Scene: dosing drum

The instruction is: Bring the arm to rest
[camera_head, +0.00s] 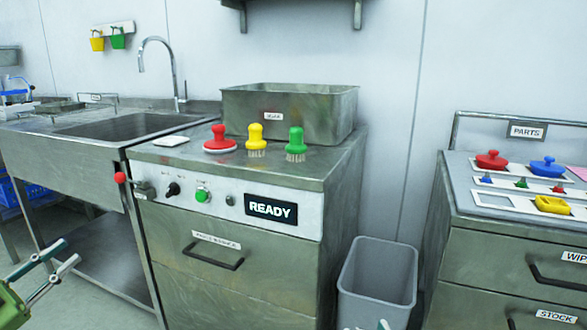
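My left gripper (64,253) is at the lower left edge, in front of the sink stand. Its two fingers are apart with nothing between them. The steel dosing cabinet (235,270) stands in the middle with a READY display (271,211), a green button (202,195) and a red-knobbed lever (120,178). Neither gripper touches the cabinet.
Red (220,140), yellow (255,138) and green (295,145) brushes stand on the cabinet before a steel tub (290,112). A sink (130,125) is at left. A grey bin (377,280) stands between cabinet and parts drawers (510,255).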

